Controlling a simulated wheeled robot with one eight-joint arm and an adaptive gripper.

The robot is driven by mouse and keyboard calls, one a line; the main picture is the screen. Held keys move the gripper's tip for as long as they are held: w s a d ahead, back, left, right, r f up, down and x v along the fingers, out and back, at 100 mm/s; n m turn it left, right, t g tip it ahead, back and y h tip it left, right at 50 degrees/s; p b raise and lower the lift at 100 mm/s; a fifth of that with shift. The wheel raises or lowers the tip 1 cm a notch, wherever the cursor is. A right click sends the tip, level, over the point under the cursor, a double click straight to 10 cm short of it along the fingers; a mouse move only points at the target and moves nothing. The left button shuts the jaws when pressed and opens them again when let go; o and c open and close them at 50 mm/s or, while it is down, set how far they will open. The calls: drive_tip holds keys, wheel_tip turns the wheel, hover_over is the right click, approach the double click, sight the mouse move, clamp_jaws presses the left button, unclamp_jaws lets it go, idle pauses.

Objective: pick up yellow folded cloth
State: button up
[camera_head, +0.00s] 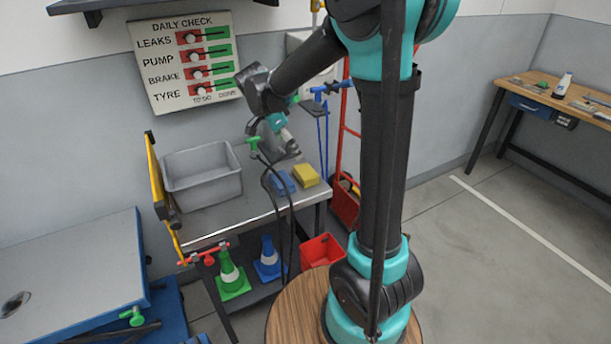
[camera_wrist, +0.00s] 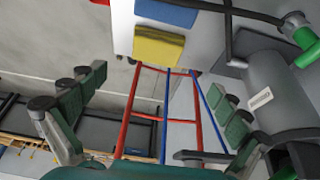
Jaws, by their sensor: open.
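The yellow folded cloth (camera_head: 306,175) lies on the right part of the grey metal table, next to a blue folded cloth (camera_head: 283,184). My gripper (camera_head: 291,150) is above the table, a little behind and left of the yellow cloth in the head view, and apart from it. In the wrist view the yellow cloth (camera_wrist: 157,47) is at the upper middle, near the table edge, with the blue cloth (camera_wrist: 166,13) above it. The fingers of my gripper (camera_wrist: 155,125) are spread wide with nothing between them.
A grey bin (camera_head: 203,180) stands on the table's left part. A dark hose with a green fitting (camera_head: 253,143) hangs over the table close to my gripper. A red hand truck (camera_head: 343,150) stands behind the table's right end. Cones and a red box (camera_head: 322,253) are below.

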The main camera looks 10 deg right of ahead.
hover_over(303, 172)
drive_tip(key=a, duration=0.2)
wheel_tip(303, 172, down, 6)
drive_tip(key=shift+f, duration=0.15)
drive_tip(key=shift+s+x, duration=0.1)
drive_tip(key=shift+x, duration=1.3)
drive_tip(key=shift+s+x, duration=0.15)
drive_tip(key=shift+x, duration=1.25)
drive_tip(key=shift+c, duration=0.2)
drive_tip(key=c, duration=1)
drive_tip(key=shift+r, duration=0.55)
drive_tip(key=shift+s+d+r, duration=0.1)
drive_tip(key=shift+s+r, duration=0.1)
drive_tip(key=shift+r, duration=0.4)
drive_tip(key=shift+s+r, duration=0.2)
drive_tip(key=shift+r, duration=0.45)
drive_tip(key=s+d, duration=0.1)
drive_tip(key=s, duration=0.4)
drive_tip(key=s+d, duration=0.2)
drive_tip(key=s, duration=0.3)
drive_tip(key=s+d, duration=0.2)
drive_tip(key=s, duration=0.4)
drive_tip(key=shift+s+d, duration=0.15)
